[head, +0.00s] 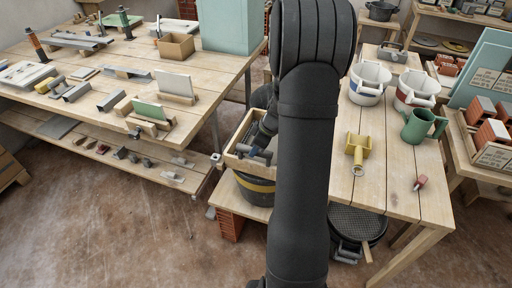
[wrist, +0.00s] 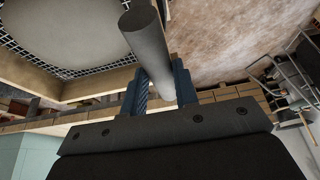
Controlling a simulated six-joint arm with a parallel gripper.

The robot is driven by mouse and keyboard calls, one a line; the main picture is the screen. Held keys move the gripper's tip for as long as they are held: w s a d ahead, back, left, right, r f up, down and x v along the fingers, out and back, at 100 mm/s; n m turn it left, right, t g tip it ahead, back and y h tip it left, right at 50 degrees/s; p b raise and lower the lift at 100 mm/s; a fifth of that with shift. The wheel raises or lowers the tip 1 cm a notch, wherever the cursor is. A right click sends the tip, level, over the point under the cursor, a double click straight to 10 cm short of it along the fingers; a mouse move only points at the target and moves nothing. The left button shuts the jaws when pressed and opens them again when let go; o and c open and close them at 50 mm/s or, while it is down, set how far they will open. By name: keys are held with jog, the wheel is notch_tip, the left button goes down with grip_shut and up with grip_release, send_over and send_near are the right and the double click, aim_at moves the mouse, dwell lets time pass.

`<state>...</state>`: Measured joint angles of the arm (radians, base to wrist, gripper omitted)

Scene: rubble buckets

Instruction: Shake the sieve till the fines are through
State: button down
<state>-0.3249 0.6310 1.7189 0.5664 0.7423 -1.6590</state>
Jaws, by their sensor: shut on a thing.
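The sieve (head: 238,161) is a square wooden frame in the head view, above a dark bucket with a yellow band (head: 258,187). My arm hides its right part. My gripper (head: 262,150) is at the frame's near right side. In the wrist view the blue fingers of my gripper (wrist: 160,88) are shut on a grey round handle (wrist: 150,45) of the sieve. The sieve's wooden frame (wrist: 100,84) and black wire mesh (wrist: 70,73) show at upper left. A large pale round patch (wrist: 65,22) shows at the mesh; I cannot tell how much fine material is left.
Two white buckets (head: 369,82) (head: 416,90), a green jug (head: 423,126) and a yellow tool (head: 358,150) stand or lie on the right bench. The left bench (head: 205,68) holds several parts. A black round mesh-topped thing (head: 357,222) is under the right bench.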

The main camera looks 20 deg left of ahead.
jog(key=w, duration=0.4)
jog(key=shift+w, duration=0.15)
jog(key=c, duration=1.1)
grip_release()
jog(key=v, duration=1.7)
jog(key=shift+r, duration=0.3)
